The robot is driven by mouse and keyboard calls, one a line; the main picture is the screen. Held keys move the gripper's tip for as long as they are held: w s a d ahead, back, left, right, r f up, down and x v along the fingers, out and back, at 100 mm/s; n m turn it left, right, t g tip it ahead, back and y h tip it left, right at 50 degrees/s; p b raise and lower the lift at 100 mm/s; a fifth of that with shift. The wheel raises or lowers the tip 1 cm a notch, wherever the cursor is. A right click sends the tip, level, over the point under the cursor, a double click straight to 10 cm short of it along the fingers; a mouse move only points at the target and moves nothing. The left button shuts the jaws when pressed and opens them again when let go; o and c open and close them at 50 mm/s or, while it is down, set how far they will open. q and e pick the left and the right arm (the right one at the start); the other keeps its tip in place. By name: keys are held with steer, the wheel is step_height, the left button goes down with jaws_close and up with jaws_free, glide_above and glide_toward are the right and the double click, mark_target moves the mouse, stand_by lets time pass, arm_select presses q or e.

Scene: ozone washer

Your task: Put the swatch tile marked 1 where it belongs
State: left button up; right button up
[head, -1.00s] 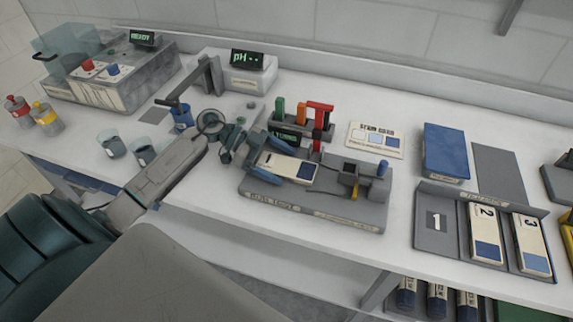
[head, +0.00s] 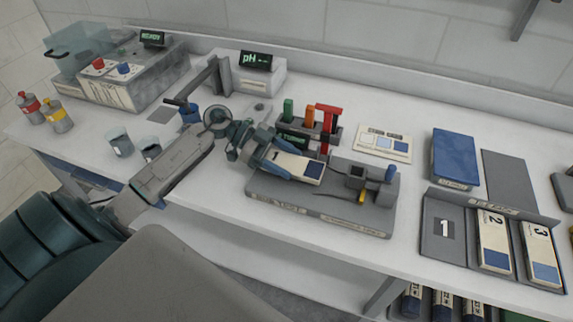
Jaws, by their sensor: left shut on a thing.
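My left gripper (head: 270,160) is shut on a cream swatch tile (head: 300,167) with a dark blue patch at its right end. The tile is over the left part of a grey bench device (head: 320,205); I cannot tell whether it still touches it. Its number is not readable, as the fingers cover part of it. A grey rack (head: 442,262) at the right has a bare slot marked 1 (head: 444,229). Tile 2 (head: 494,241) and tile 3 (head: 541,255) lie in the slots beside it. My right gripper is not in view.
A blue box (head: 455,157) and a dark grey mat (head: 509,178) lie behind the rack. A stand with green, orange and red handles (head: 310,130) and a colour card (head: 383,143) are behind the device. Beakers (head: 121,143) stand at the left.

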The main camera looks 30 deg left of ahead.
arm_select(q)
steer(key=shift+s+d+r+b, duration=0.1)
steer(key=shift+s+r+b, duration=0.1)
steer(key=shift+r, duration=0.3)
steer(key=shift+s+d+r+b, duration=0.1)
steer(key=shift+s+r+b, duration=0.1)
steer(key=shift+r, duration=0.25)
steer(key=s+d+r+b, duration=0.1)
steer(key=s+d, duration=0.2)
steer(key=s, duration=0.3)
steer(key=s+d+b, duration=0.1)
steer(key=s+d, duration=0.3)
steer(key=s, duration=0.3)
steer(key=shift+d+r, duration=0.3)
steer(key=shift+r, duration=0.05)
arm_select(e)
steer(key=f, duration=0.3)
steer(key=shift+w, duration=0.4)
